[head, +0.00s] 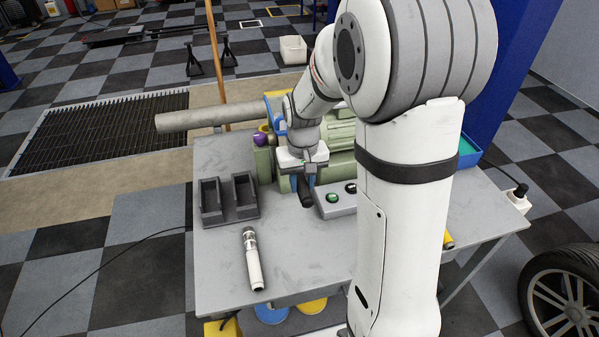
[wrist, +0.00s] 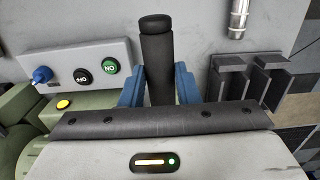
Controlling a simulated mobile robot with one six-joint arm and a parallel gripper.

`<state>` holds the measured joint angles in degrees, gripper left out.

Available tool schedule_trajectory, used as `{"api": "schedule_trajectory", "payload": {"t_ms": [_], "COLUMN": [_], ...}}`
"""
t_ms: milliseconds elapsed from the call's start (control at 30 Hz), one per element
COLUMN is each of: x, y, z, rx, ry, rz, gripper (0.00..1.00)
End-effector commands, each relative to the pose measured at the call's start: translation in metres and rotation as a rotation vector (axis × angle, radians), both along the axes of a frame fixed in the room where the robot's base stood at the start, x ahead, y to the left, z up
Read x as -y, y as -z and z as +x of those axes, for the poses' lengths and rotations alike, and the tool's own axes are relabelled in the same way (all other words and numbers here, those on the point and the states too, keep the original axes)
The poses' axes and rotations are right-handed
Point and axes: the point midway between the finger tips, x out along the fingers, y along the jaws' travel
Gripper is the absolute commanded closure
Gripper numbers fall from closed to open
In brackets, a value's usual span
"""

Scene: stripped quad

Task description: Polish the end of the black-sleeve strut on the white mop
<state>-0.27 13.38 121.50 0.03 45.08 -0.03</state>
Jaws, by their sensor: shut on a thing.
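My gripper (head: 303,186) is low over the middle of the workbench, in front of the green machine (head: 341,138). Its blue fingers (wrist: 159,84) are shut on the black-sleeve strut (wrist: 157,55). The strut shows as a dark cylinder with a rounded black end pointing away from the gripper in the wrist view. In the head view only a short dark piece of the strut (head: 306,196) shows below the fingers. I cannot make out the white mop; my arm covers part of the machine. A purple round part (head: 260,139) shows at the machine's left end.
A second strut, pale with a metal end (head: 252,259), lies on the bench. A dark two-slot holder (head: 229,213) stands left of my gripper. A grey switch box (head: 336,202) with ON and OFF buttons is close on its right.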

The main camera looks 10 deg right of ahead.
Motion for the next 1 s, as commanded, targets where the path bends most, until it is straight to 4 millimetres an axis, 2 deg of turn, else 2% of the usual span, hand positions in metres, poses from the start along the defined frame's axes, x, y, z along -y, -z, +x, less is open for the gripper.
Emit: {"api": "schedule_trajectory", "payload": {"t_ms": [1000], "x": [0.001], "y": [-0.001], "z": [0.013], "rx": [0.001], "ry": [0.002], "rz": [0.000], "gripper": [0.94]}}
